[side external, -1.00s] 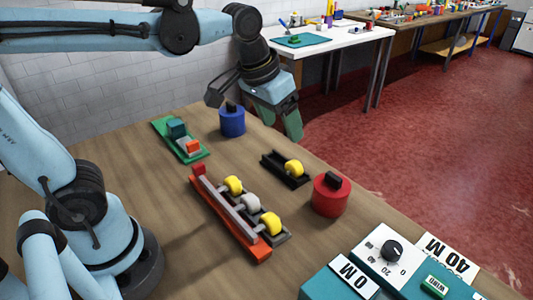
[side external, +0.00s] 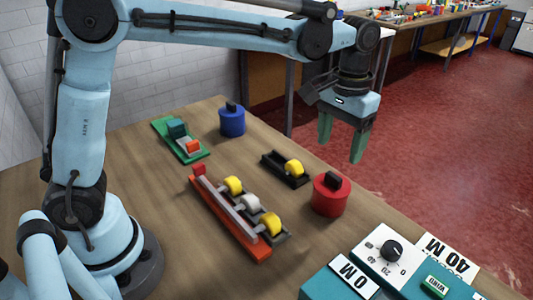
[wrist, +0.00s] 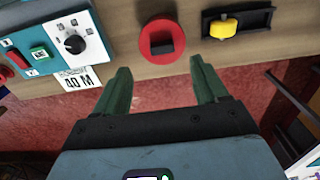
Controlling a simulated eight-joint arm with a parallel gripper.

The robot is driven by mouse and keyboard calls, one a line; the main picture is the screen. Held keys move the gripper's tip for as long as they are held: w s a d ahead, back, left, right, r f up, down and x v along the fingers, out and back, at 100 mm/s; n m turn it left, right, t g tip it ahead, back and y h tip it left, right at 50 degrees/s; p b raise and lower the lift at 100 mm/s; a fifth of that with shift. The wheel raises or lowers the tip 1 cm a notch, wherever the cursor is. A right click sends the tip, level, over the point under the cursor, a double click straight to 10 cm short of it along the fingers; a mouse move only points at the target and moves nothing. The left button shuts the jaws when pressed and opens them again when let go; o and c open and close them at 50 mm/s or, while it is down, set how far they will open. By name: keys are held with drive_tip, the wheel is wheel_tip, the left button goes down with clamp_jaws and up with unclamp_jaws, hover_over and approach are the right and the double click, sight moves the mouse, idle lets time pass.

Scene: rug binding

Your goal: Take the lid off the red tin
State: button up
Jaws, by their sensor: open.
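The red tin (side external: 330,199) stands upright near the table's right edge, with its lid on and a black block handle (side external: 333,180) on top. In the wrist view the red tin (wrist: 160,39) shows from above, just beyond and between my fingers. My gripper (side external: 341,147) is open and empty, with green fingers pointing down. It hangs above and behind the tin, apart from it, around the table's far edge. In the wrist view my gripper (wrist: 160,85) also shows its two fingers spread wide.
A black tray (side external: 279,175) with a yellow roll (side external: 294,167) sits beside the tin. A red rack (side external: 225,222) holds several rolls. A blue tin (side external: 232,121) and green board (side external: 160,127) stand farther back. A teal control box (side external: 322,287) with a dial is at the front right.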

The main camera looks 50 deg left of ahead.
sight(334, 176)
drive_tip(key=shift+w+a+f, duration=0.1)
drive_tip(key=shift+w+f, duration=0.1)
drive_tip(key=shift+f, duration=1.85)
drive_tip(key=shift+w+a+f, duration=0.1)
drive_tip(key=shift+w+f, duration=0.05)
drive_tip(key=shift+f, duration=1.9)
drive_tip(key=c, duration=1.1)
